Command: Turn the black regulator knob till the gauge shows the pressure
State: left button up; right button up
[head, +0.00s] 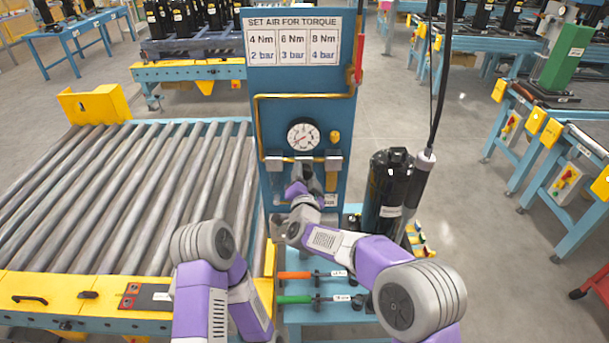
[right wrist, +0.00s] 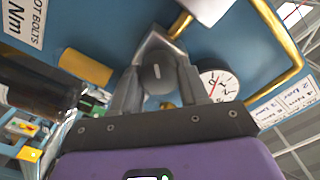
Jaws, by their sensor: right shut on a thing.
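The black regulator knob (right wrist: 157,72) sits on the blue panel (head: 345,110), below the gauge. My right gripper (head: 305,182) is shut on the knob; in the right wrist view its two fingers (right wrist: 158,85) lie on either side of it. In the head view the gripper and wrist largely hide the knob. The round white pressure gauge (head: 303,135) is uncovered in the head view; its reading is too small to tell. It also shows in the right wrist view (right wrist: 218,82), partly behind a finger. My left gripper is not in view.
A sign (head: 293,38) above the gauge pairs 4 Nm with 2 bar, 6 with 3 and 8 with 4. A black cylinder (head: 385,195) stands right of the panel. Orange (head: 295,275) and green (head: 295,299) handled tools lie in front. A roller conveyor (head: 150,190) fills the left.

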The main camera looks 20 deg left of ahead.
jog(key=o, duration=1.1)
jog(key=shift+c, duration=0.2)
jog(key=v, duration=0.7)
jog(key=shift+s, duration=0.3)
jog(key=shift+d+f, duration=0.1)
